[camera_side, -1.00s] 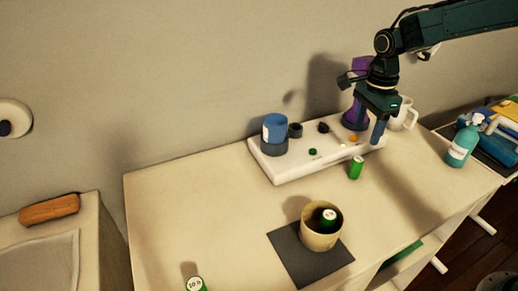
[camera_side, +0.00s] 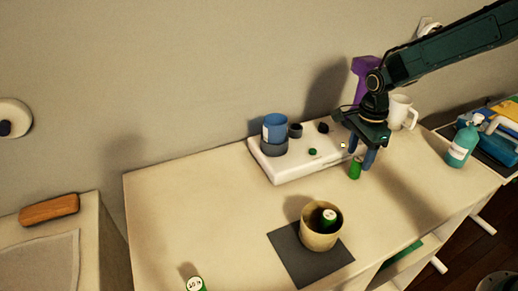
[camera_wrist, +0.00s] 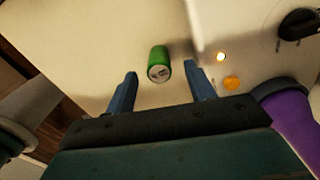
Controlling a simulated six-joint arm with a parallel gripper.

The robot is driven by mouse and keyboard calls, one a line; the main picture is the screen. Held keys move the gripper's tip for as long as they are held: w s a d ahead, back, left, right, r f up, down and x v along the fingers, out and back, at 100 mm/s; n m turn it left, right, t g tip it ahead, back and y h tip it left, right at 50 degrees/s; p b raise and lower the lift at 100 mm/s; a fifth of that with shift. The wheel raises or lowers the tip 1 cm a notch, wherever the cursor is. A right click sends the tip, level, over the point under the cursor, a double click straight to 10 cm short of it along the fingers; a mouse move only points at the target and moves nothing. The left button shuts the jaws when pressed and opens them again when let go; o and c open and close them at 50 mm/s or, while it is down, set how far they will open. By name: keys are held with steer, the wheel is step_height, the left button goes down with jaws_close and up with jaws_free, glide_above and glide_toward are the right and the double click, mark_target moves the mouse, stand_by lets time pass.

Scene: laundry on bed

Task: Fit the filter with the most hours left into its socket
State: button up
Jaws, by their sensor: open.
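A green filter (camera_side: 355,169) stands at the front right edge of the white panel. In the wrist view this filter (camera_wrist: 158,63) lies between and slightly beyond my open fingertips; its end label is unreadable. My gripper (camera_side: 361,157) is open and low around or just above it; my gripper's blue fingers (camera_wrist: 160,78) hold nothing. A second green filter (camera_side: 328,217) sits in a tan cup, its label too small to read. A third (camera_side: 195,285), at the bottom edge, has a label that looks like "10 h". The white panel (camera_side: 285,172) carries dark round fittings; which is the socket is unclear.
The tan cup (camera_side: 319,238) stands on a dark mat (camera_side: 288,262). A blue canister (camera_side: 275,128) and a purple object (camera_side: 362,72) are at the panel. A white mug (camera_side: 402,111) and teal bottle (camera_side: 460,147) stand right. The table's left half is mostly clear.

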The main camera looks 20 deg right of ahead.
mark_target(359, 159)
steer(key=shift+d+f, duration=0.1)
steer(key=shift+f, duration=2.1)
steer(key=c, duration=1.1)
steer(key=shift+r, duration=0.15)
steer(key=shift+c, duration=0.2)
step_height(359, 159, up, 20)
steer(key=shift+f, duration=0.2)
